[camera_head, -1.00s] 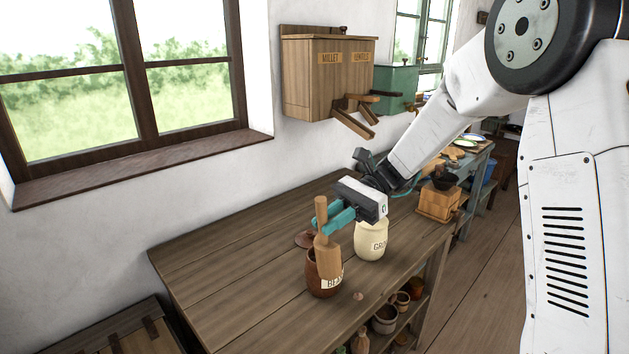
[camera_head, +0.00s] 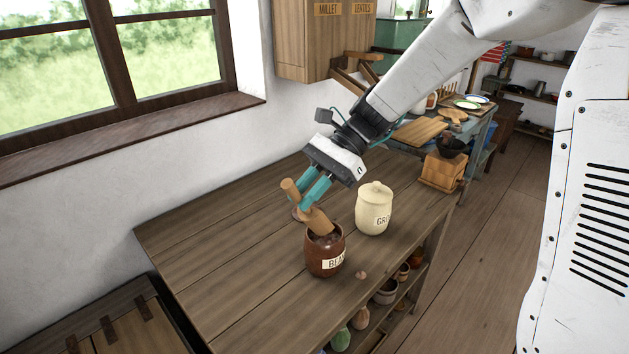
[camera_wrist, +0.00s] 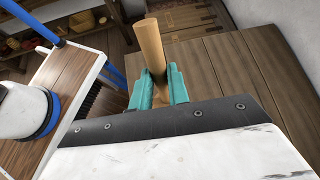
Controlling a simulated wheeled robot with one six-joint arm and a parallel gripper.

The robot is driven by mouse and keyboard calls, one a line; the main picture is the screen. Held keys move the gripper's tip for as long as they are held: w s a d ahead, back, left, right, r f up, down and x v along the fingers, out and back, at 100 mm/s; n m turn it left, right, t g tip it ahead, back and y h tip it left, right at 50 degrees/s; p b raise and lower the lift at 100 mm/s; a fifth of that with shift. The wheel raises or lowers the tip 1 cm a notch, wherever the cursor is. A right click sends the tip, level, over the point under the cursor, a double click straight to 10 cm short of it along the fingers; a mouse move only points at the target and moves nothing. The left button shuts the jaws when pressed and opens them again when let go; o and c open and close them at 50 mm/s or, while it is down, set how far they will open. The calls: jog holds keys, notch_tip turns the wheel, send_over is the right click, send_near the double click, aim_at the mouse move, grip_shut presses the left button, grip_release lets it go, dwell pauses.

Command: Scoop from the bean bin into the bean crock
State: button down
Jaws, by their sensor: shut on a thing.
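My gripper (camera_head: 312,194) is shut on a wooden scoop (camera_head: 319,221). In the wrist view, the scoop's handle (camera_wrist: 150,45) stands up between my teal fingers (camera_wrist: 160,92). The scoop is tilted, with its handle end up to the left and its bowl end down at the mouth of a brown crock (camera_head: 325,262). No bin labelled for beans is readable.
A lidded cream crock (camera_head: 374,210) stands right of the brown one on the wooden table (camera_head: 220,240). A small pinkish thing (camera_head: 361,274) lies near the front edge. A wall box (camera_head: 325,45) reads Millet and Lentils. A wooden grinder (camera_head: 443,170) stands at the right. The table's left side is clear.

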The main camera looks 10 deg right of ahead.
jog(key=s+a+f+t+h, duration=0.2)
jog(key=a+h, duration=0.1)
jog(key=shift+s+n, duration=0.3)
notch_tip(320, 180, down, 6)
jog(key=s+a+t+h, duration=0.1)
jog(key=a+t+h, duration=0.1)
jog(key=t+h, duration=0.2)
jog(key=shift+s+r+h, duration=0.15)
jog(key=shift+s+h, duration=0.25)
jog(key=shift+a, duration=0.1)
jog(key=shift+w+a+v, duration=0.1)
jog(key=shift+a+v, duration=0.05)
jog(key=shift+v, duration=0.85)
jog(key=shift+w+a+v, duration=0.1)
jog(key=shift+a+v, duration=0.1)
jog(key=shift+v, duration=0.75)
jog(key=shift+w+a+v, duration=0.1)
jog(key=shift+a+v, duration=0.05)
jog(key=shift+v, duration=0.85)
jog(key=shift+r, duration=0.1)
